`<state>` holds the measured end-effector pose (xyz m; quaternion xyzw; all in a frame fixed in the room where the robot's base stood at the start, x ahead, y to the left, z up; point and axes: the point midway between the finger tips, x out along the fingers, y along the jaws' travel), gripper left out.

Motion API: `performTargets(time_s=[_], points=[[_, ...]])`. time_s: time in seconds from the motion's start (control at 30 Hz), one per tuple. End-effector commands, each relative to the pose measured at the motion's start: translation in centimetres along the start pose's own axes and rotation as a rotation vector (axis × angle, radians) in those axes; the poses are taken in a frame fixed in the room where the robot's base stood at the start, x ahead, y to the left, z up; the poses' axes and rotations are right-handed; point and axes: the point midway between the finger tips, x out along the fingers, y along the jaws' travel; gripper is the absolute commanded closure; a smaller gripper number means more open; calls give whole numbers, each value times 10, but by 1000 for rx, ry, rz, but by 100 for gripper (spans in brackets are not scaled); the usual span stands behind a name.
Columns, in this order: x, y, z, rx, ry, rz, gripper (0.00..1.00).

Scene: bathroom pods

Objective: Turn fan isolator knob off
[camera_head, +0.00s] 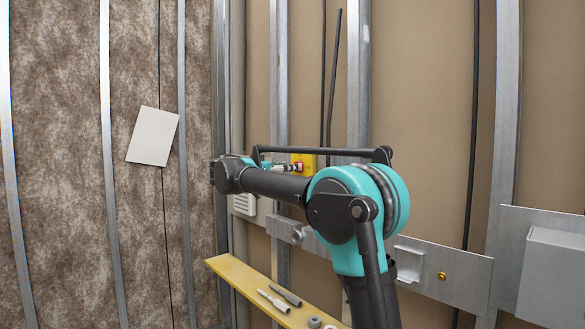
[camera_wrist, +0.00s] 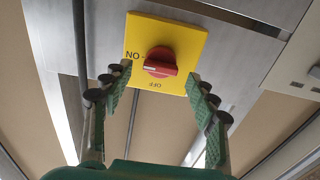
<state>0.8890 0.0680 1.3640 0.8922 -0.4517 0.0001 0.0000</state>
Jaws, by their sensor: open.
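The fan isolator is a yellow square plate (camera_wrist: 185,32) with a red knob (camera_wrist: 160,62) in the wrist view. The knob's handle lies roughly crosswise, one end towards the ON lettering at its left; the OFF lettering is below it, upside down. In the head view the yellow plate (camera_head: 308,161) shows small behind my arm, partly hidden. My gripper (camera_wrist: 158,79) is open, its green-padded fingers on either side of the knob in the picture, with nothing between them. Contact with the knob cannot be told. In the head view my gripper (camera_head: 281,167) is beside the isolator, partly hidden.
Metal studs (camera_head: 358,70) and dark cables (camera_head: 333,80) run up the wall. A yellow shelf (camera_head: 240,278) below my arm bears several small items. A grey box (camera_head: 553,275) stands at the right. A pale sheet (camera_head: 152,136) is on the left wall.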

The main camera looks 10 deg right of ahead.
Motion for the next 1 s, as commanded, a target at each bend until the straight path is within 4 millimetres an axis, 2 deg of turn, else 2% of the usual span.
performTargets(time_s=[0.1, 0.2, 0.57, 0.9, 0.97, 1.0], points=[[15, 0, 0, 0, 0, 1, 41], [21, 0, 0, 0, 0, 1, 41], [24, 0, 0, 0, 0, -1, 43], [24, 0, 0, 0, 0, -1, 85], [24, 0, 0, 0, 0, -1, 92], [24, 0, 0, 0, 0, -1, 92]])
